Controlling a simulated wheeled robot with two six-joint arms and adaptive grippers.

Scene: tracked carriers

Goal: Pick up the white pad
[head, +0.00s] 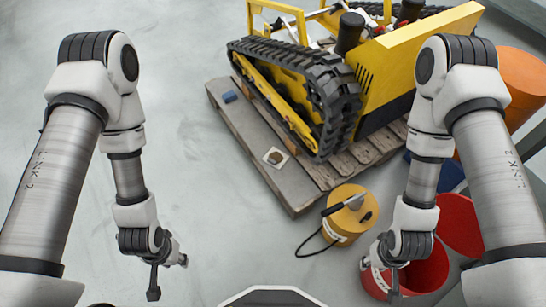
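A small white pad (268,154) lies flat on the near left part of a wooden pallet (247,146). A brown round spot or item shows at its middle; I cannot tell whether it is part of the pad. My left gripper (168,277) is open and empty over the floor, at the lower left and well apart from the pad. My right gripper (379,281) is open and seems empty, over or in front of a red bucket at the lower right, also far from the pad.
A yellow tracked carrier (412,52) stands on the pallet, its black track (335,95) close behind the pad. A blue item (229,97) lies on the pallet. A yellow canister (349,221) with a black cable and the red bucket (428,278) stand in front. The left floor is clear.

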